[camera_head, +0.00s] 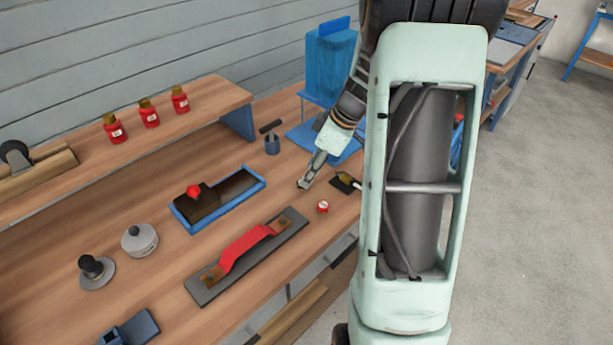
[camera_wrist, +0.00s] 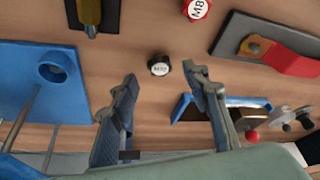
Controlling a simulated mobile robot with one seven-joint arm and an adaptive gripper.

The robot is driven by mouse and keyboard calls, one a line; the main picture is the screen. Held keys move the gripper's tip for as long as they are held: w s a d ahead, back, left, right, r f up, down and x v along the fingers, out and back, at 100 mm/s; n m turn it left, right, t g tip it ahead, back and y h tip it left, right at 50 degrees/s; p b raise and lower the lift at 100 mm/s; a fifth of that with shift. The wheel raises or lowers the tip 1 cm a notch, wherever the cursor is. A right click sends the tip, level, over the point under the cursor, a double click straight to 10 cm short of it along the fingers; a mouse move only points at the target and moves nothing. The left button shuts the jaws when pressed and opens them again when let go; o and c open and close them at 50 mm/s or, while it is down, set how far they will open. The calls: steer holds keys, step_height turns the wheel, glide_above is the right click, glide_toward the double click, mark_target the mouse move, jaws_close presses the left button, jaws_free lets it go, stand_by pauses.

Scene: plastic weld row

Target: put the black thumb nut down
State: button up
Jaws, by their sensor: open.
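The black thumb nut (camera_wrist: 159,65) shows in the wrist view as a small dark round piece with a pale marked top. It appears to rest on the bare wooden bench top. My gripper (camera_wrist: 160,77) is open, with one finger to each side of the nut and a visible gap on both sides. In the head view my gripper (camera_head: 304,184) is low over the bench; I cannot make out the black nut there. A red thumb nut marked M8 (camera_wrist: 196,9) lies nearby, and it also shows in the head view (camera_head: 323,207).
A dark plate with a yellow-handled tool (camera_head: 346,182) lies right of my gripper. A blue-rimmed tray (camera_head: 190,226) and a red-handled float (camera_head: 246,249) lie left and in front. Bare wood surrounds the nut.

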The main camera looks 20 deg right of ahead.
steer(key=v, duration=0.8)
